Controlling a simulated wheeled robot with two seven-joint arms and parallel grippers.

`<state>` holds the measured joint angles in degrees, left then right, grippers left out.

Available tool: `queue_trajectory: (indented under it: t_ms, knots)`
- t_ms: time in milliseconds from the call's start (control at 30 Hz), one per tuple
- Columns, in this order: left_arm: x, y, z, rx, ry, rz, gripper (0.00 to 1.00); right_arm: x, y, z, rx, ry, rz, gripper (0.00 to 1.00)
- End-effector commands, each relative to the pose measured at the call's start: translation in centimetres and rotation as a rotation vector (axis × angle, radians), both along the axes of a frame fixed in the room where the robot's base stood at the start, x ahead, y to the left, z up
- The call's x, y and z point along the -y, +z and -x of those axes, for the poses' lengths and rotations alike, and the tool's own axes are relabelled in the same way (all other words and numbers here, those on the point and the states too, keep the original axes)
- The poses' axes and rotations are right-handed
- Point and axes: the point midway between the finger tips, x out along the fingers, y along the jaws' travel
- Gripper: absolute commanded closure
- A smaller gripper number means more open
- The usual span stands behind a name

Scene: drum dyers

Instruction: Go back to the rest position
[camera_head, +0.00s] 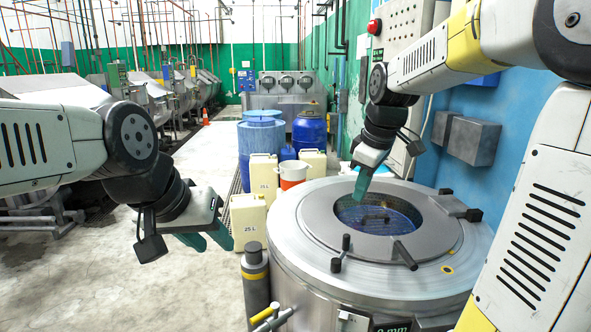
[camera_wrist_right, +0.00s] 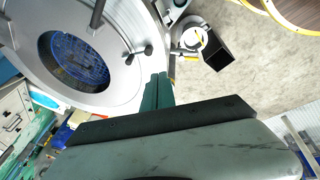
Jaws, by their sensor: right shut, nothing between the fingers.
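My left gripper (camera_head: 206,238) hangs at the left in the head view, to the left of the drum. Its two teal fingers are spread apart, with nothing seen between them. My right gripper (camera_head: 363,184) points down over the left rim of the drum's round opening, its teal fingers together and empty. Its shut fingers also show in the right wrist view (camera_wrist_right: 157,91). The steel drum (camera_head: 300,235) stands front right, and its open top shows a blue perforated inside (camera_head: 385,215). The drum opening also shows in the right wrist view (camera_wrist_right: 78,62).
Cream canisters (camera_head: 247,222), an orange and white bucket (camera_head: 293,175) and blue barrels (camera_head: 309,132) stand behind the drum. A grey cylinder (camera_head: 256,290) stands at its left. A wall with grey boxes (camera_head: 473,140) is close on the right. The concrete floor (camera_head: 175,285) at left is clear.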

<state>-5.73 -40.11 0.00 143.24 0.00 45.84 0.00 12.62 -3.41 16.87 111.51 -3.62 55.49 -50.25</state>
Motion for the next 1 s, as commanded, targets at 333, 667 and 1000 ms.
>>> queue_trajectory:
  t_ms: [333,667,1000]
  knots:
    - [0.0,0.0,0.0,0.000,0.000,0.000,0.64,-0.4,0.5,13.4,0.105,-0.592,-0.267,1.00]
    - [0.0,0.0,0.0,0.000,0.000,0.000,0.64,-0.7,-1.3,17.8,0.102,-0.815,-0.447,1.00]
    - [0.0,0.0,0.0,0.000,0.000,0.000,0.64,-0.7,-1.3,17.8,0.102,-0.815,-0.447,1.00]
